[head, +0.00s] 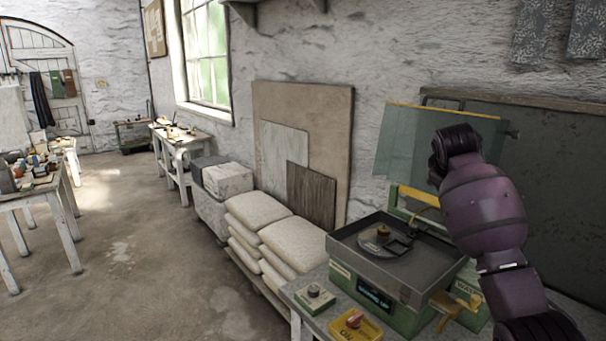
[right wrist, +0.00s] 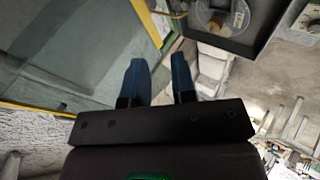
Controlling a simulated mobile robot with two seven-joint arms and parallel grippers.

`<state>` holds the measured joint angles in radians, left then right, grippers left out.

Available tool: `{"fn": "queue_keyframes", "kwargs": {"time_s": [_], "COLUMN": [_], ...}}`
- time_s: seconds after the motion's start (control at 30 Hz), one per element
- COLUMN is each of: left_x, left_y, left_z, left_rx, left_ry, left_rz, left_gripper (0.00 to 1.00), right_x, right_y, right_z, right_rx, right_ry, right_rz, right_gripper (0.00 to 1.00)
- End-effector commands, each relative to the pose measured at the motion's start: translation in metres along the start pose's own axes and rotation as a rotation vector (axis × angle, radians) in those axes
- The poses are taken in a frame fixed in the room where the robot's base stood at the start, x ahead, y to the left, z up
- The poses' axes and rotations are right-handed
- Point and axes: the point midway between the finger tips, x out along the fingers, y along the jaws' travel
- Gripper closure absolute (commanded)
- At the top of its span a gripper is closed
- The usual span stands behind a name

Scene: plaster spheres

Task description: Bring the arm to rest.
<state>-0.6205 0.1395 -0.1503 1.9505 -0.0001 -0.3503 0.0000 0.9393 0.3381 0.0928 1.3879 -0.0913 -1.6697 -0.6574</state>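My right arm, purple and black, rises from the lower right of the head view and bends beside a green machine (head: 384,315). Its gripper is not clearly visible there. In the right wrist view my right gripper (right wrist: 160,78) shows two blue fingers standing apart with nothing between them. It is open and empty. A tilted clear guard (head: 405,145) with a yellow edge stands behind the machine; it also fills the left of the right wrist view (right wrist: 75,50). My left arm and gripper are not in view.
The machine carries a grey tray (head: 345,252) with a round disc inside. A yellow switch box (head: 356,328) and a green button box (head: 314,299) sit on the bench before it. Stacked sacks (head: 258,210) lie to the left.

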Motion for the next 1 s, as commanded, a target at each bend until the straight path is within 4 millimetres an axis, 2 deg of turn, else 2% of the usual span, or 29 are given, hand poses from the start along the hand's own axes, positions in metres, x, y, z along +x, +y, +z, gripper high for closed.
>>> {"fn": "queue_keyframes", "kwargs": {"time_s": [0.03, 0.2, 0.5, 0.77, 1.0], "left_x": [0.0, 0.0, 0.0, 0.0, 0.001], "left_y": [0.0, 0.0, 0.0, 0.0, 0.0], "left_z": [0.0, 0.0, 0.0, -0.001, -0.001], "left_rx": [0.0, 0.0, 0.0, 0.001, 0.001], "left_ry": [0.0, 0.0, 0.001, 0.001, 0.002], "left_rz": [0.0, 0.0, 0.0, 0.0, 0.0], "left_gripper": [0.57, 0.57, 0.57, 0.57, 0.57], "right_x": [0.013, 0.043, 0.067, 0.06, 0.032], "right_y": [-0.019, -0.076, -0.177, -0.258, -0.323], "right_z": [0.015, 0.06, 0.147, 0.223, 0.291], "right_rx": [0.008, 0.046, 0.129, 0.22, 0.32], "right_ry": [-0.009, -0.029, -0.064, -0.094, -0.129], "right_rz": [-0.012, -0.045, -0.115, -0.184, -0.249], "right_gripper": [0.76, 0.76, 0.76, 0.76, 0.76]}}
